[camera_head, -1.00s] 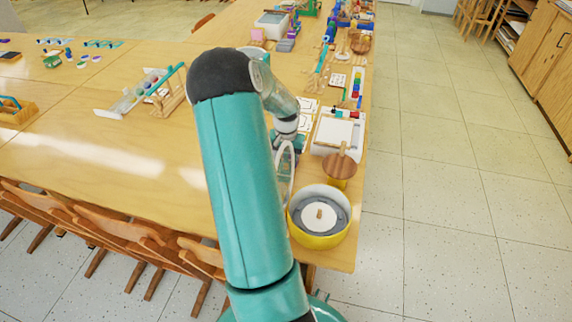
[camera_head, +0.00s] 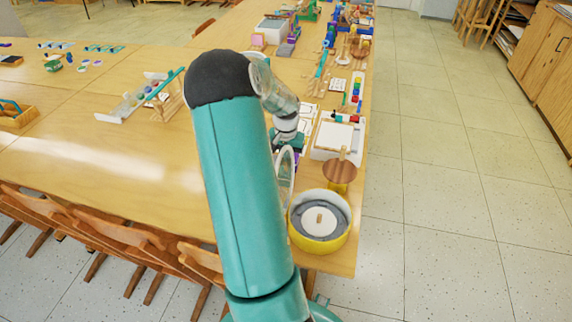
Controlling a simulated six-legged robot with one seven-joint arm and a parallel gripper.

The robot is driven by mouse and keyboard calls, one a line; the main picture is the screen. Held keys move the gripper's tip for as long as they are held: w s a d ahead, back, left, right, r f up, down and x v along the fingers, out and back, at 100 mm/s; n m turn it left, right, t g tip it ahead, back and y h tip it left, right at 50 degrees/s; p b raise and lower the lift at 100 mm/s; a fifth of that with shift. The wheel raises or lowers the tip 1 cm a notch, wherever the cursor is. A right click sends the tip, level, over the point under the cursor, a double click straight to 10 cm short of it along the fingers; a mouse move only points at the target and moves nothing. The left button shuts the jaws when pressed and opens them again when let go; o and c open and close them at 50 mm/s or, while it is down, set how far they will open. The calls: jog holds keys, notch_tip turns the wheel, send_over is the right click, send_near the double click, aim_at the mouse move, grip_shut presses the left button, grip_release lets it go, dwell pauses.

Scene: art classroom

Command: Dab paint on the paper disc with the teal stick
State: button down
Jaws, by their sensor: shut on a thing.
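A white paper disc (camera_head: 313,228) lies flat in a round grey-lined bowl with a yellow outside (camera_head: 323,246), at the table's near right corner. A small tan peg (camera_head: 319,217) stands at the disc's middle. My gripper (camera_head: 290,145) is beyond the bowl, left of a white tray, and mostly hidden behind my teal arm. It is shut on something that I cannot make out. A pale hoop-like shape (camera_head: 291,168) shows just below it. A teal rod (camera_head: 165,84) leans on a wooden rack at the left; I cannot tell whether it is the teal stick.
A brown round-topped pot (camera_head: 340,172) stands just behind the bowl. The white tray (camera_head: 338,140) and paint pots (camera_head: 356,88) stand farther back. Wooden chairs (camera_head: 120,232) line the near edge. The left tabletop (camera_head: 90,150) is largely bare.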

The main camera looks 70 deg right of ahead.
notch_tip(320, 180, up, 7)
jog(key=w+a+f+n, duration=0.2)
jog(key=w+a+n, duration=0.2)
jog(key=w+a, duration=0.8)
jog(key=w+a+f+n, duration=0.3)
jog(key=w+a, duration=0.8)
jog(key=w, duration=0.3)
jog(key=w+a+f+n, duration=0.15)
jog(key=w+a, duration=0.25)
jog(key=a, duration=0.5)
jog(key=w+a+f+n, duration=0.1)
jog(key=w+a+n, duration=0.2)
jog(key=a, duration=0.7)
jog(key=a+f+n, duration=0.4)
jog(key=a+f, duration=0.3)
jog(key=a, duration=0.2)
jog(key=shift+s+a+n, duration=0.15)
jog(key=shift+s+n, duration=0.15)
jog(key=shift+n, duration=0.05)
